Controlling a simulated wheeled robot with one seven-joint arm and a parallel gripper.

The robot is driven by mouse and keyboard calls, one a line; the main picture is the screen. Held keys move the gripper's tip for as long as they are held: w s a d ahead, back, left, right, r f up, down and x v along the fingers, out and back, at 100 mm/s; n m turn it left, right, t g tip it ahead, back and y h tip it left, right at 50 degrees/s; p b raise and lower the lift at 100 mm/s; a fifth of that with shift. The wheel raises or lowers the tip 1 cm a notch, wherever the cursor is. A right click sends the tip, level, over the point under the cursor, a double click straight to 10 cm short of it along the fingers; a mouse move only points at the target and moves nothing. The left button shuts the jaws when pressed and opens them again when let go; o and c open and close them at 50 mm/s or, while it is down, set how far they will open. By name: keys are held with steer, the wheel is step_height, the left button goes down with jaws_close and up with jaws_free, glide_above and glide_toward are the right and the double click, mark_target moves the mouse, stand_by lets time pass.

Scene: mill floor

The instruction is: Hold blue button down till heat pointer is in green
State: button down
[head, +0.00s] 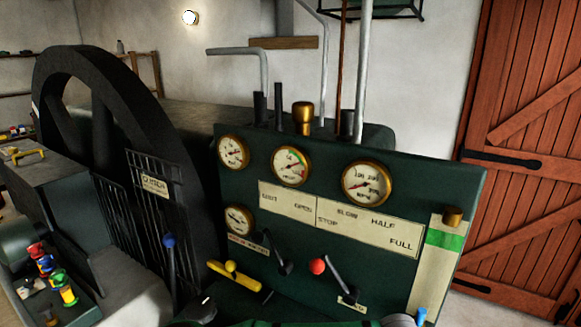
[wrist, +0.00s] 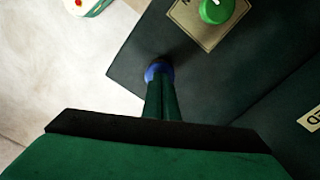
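The blue button (wrist: 158,70) shows in the wrist view as a round blue edge around the tips of my gripper (wrist: 163,82). Its two green fingers are together, with their tips over the button; the tips hide most of it, and I cannot tell whether it is pressed in. In the head view, one dial (head: 290,166) on the dark green panel has a green part on its face; its pointer is too small to read surely. A pale upright strip (head: 427,272) with a green band (head: 444,239) stands at the panel's right. I cannot read which one shows heat.
Other dials (head: 233,152) (head: 367,184) (head: 239,220) sit on the panel (head: 280,234). Below are a red-knobbed lever (head: 317,266), a yellow handle (head: 235,276) and a blue-knobbed lever (head: 169,241). A green knob (wrist: 216,10) is near my gripper in the wrist view.

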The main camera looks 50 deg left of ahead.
steer(key=shift+r, duration=2.2)
steer(key=shift+d, duration=0.1)
